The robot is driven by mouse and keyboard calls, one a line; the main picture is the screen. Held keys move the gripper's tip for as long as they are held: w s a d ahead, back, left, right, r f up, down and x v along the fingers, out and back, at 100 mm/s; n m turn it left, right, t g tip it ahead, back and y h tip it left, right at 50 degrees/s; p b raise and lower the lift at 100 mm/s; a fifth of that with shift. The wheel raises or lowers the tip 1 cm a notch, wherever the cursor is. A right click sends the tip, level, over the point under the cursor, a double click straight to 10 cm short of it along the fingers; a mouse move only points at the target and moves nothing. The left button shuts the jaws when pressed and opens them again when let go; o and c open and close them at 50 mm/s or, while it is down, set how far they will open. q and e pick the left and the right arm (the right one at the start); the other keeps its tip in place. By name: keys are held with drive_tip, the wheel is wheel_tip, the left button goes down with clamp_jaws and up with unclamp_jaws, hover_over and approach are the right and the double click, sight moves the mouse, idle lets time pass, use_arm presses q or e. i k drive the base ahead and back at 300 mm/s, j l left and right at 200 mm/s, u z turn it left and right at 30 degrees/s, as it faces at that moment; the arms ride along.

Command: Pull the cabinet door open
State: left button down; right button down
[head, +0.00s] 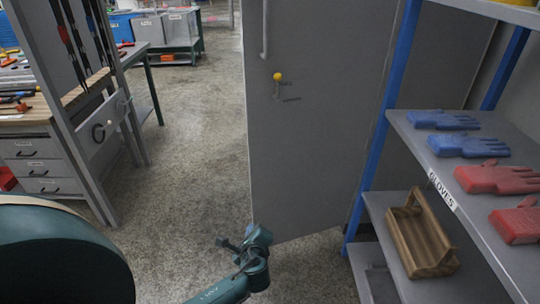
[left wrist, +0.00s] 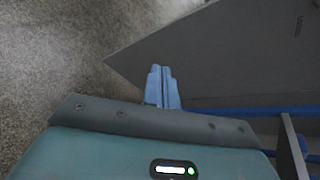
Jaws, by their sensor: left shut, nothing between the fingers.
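The cabinet door (head: 320,130) is a tall grey panel in the middle of the head view. It has a vertical bar handle (head: 264,30), a yellow knob (head: 278,77) and a small lever (head: 289,98). Its left edge and lower corner stand free over the floor; how far it is open is hard to tell. The door's grey corner also shows in the left wrist view (left wrist: 215,55). My left gripper (head: 250,229) is low by that corner, well below the handle. Its blue fingers (left wrist: 161,72) are shut and empty; contact with the door is unclear. My right gripper is out of view.
A shelf rack with blue posts (head: 388,90) stands close on the right, holding blue and red gloves (head: 470,146) and a wooden tote (head: 420,235). A workbench with drawers (head: 40,165) stands on the left. The speckled floor (head: 195,140) between is clear.

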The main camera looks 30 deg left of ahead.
sight(306, 147)
drive_tip(key=i+j, duration=0.15)
drive_tip(key=i, duration=0.5)
drive_tip(key=i+j, duration=0.15)
drive_tip(key=j, duration=0.15)
drive_tip(key=i+j, duration=0.1)
drive_tip(key=j, duration=0.2)
drive_tip(key=i+j, duration=0.15)
drive_tip(key=j, duration=0.2)
